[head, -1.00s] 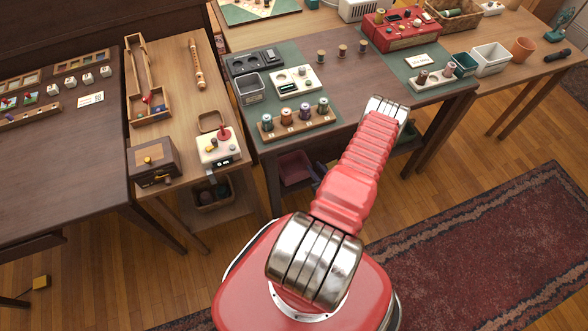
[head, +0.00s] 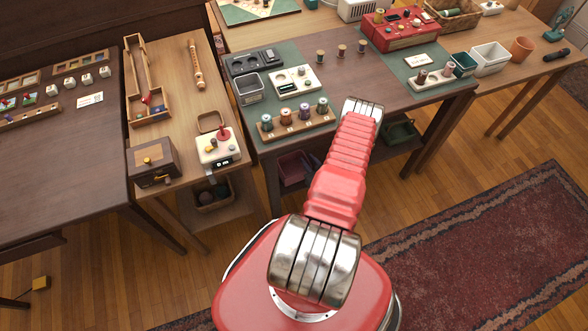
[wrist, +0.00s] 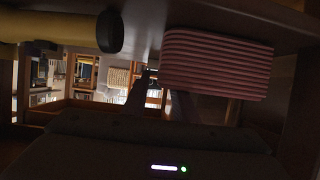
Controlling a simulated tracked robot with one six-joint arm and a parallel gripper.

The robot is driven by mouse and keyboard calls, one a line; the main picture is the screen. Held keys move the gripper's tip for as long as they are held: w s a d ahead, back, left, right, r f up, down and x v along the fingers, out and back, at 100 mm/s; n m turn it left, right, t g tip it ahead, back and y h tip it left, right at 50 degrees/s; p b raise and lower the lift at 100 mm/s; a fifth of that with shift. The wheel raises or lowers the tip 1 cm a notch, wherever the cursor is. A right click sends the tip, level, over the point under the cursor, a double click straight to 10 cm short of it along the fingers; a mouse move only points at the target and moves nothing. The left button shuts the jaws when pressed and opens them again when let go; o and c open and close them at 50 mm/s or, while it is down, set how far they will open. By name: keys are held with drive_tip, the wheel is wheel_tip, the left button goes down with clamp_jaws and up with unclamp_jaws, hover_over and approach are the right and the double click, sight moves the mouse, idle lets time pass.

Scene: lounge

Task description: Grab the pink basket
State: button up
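The pink basket (head: 293,168) sits on the low shelf under the middle table, partly covered by the tabletop in the head view. In the wrist view a ribbed pink thing, likely this basket (wrist: 217,64), is large at the upper right, against the surface along the picture's top. My gripper's dark body with small lights (wrist: 165,145) fills the bottom of the wrist view, apart from the basket in the picture. In the head view my gripper is hidden behind my red arm.
A yellow thing with a dark round end (wrist: 108,32) is at the upper left of the wrist view. A green bin (head: 399,133) is under the middle table, right of my arm. The tabletop (head: 375,88) overhangs the shelf. Bare floor lies between the table and the rug (head: 500,240).

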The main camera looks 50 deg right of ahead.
drive_tip(key=shift+x, duration=0.9)
drive_tip(key=shift+c, duration=0.2)
clamp_jaws()
